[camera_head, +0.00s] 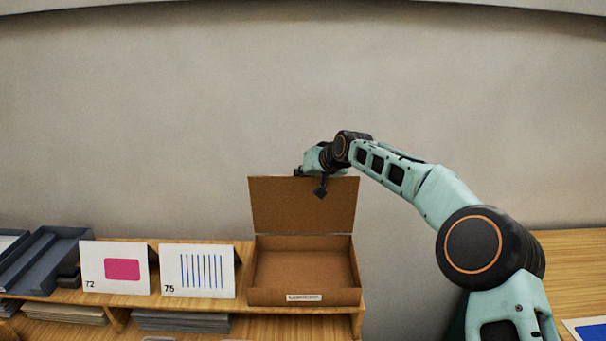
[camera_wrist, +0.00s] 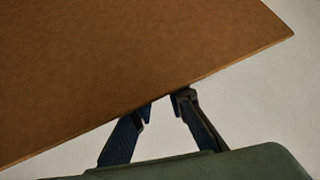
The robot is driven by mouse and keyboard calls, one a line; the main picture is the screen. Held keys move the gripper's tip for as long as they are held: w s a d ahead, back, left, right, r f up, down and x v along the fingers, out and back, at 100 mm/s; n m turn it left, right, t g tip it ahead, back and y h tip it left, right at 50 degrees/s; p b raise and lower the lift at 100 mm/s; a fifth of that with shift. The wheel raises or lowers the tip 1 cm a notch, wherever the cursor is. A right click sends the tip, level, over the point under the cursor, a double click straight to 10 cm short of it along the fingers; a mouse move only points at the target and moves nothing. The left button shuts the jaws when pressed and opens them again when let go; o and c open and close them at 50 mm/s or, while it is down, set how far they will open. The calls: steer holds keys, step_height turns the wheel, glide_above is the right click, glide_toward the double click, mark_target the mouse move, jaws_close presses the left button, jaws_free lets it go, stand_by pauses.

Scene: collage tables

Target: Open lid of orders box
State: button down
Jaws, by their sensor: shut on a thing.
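A brown cardboard box (camera_head: 303,296) sits on a wooden shelf, with a small white label on its front that is too small to read surely. Its lid (camera_head: 285,208) stands raised, about upright, at the back, and the inside looks empty. The lid also fills much of the wrist view (camera_wrist: 110,65). My gripper (camera_wrist: 165,97) is shut on the lid's edge, with its two dark fingers meeting that edge. In the head view my gripper is at the lid's top edge, right of its middle, and its fingertips are hard to make out.
Left of the box stand two cards, one with a pink block (camera_head: 118,269) and one with blue lines (camera_head: 197,271). Dark grey trays (camera_head: 45,262) lie at far left. Paper stacks (camera_head: 180,322) lie below. A wall stands behind, and the space above the lid is clear.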

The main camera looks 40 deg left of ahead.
steer(key=shift+w+d+f, duration=0.15)
steer(key=shift+f, duration=0.35)
steer(key=shift+w+d+f, duration=0.1)
steer(key=shift+d+f, duration=0.05)
steer(key=shift+f, duration=0.35)
steer(key=shift+h, duration=0.3)
steer(key=c, duration=1.8)
jaws_free()
steer(key=shift+w+d, duration=0.1)
steer(key=shift+o, duration=0.2)
steer(key=shift+a+r, duration=0.3)
steer(key=shift+d+r, duration=0.25)
steer(key=shift+r, duration=0.15)
steer(key=v, duration=1.1)
steer(key=shift+d+f, duration=0.2)
